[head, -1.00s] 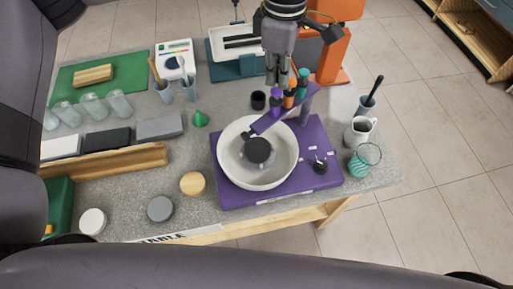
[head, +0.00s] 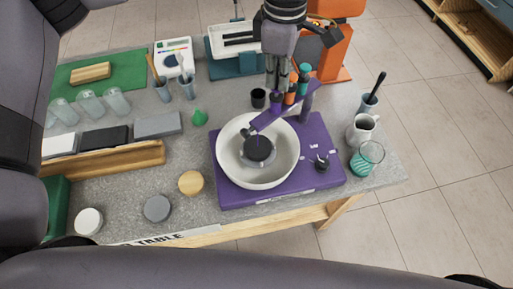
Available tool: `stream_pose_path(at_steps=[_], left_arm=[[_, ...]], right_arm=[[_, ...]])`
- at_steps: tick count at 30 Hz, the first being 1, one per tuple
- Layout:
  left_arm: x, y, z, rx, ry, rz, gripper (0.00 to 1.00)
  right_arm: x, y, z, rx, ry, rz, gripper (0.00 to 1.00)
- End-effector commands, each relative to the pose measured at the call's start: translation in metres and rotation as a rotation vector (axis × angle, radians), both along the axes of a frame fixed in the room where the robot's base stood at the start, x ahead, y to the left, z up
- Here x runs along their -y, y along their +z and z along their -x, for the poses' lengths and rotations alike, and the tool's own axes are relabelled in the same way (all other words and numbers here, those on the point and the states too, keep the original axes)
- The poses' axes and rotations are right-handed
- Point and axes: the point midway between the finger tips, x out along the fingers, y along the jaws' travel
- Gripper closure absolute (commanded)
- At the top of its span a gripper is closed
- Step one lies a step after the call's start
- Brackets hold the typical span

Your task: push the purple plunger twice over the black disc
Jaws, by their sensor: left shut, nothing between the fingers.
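The purple plunger (head: 276,99) stands upright on a slanted purple arm, beside an orange plunger (head: 290,95) and a teal plunger (head: 304,73). The black disc (head: 258,149) sits in the middle of a white bowl (head: 284,172) on a purple base (head: 322,140). The low end of the purple arm reaches over the bowl's rim, near the disc's upper edge. My left gripper (head: 276,87) points down, shut and empty, with its tips directly over the purple plunger; whether they touch it I cannot tell. My right gripper is not in view.
A small black cup (head: 258,98) stands left of the plungers. A white jug (head: 361,129), a glass with teal contents (head: 366,158) and a grey cup (head: 368,104) stand at the right. An orange machine (head: 332,50) stands behind. The tabletop left of the bowl has some free room.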

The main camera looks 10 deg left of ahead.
Motion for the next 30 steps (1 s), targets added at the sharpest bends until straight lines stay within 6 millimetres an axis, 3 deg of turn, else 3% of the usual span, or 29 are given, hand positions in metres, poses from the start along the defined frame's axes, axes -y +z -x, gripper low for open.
stream_pose_path(at_steps=[9,17,30], left_arm=[[0.0,-0.016,0.0,-0.001,0.0,0.0,1.0],[0.0,-0.012,0.0,-0.001,0.0,-0.001,1.0],[0.0,0.016,0.0,0.001,0.0,0.0,1.0]], right_arm=[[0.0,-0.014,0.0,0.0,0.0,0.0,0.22],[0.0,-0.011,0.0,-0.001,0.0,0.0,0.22],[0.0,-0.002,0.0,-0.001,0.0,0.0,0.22]])
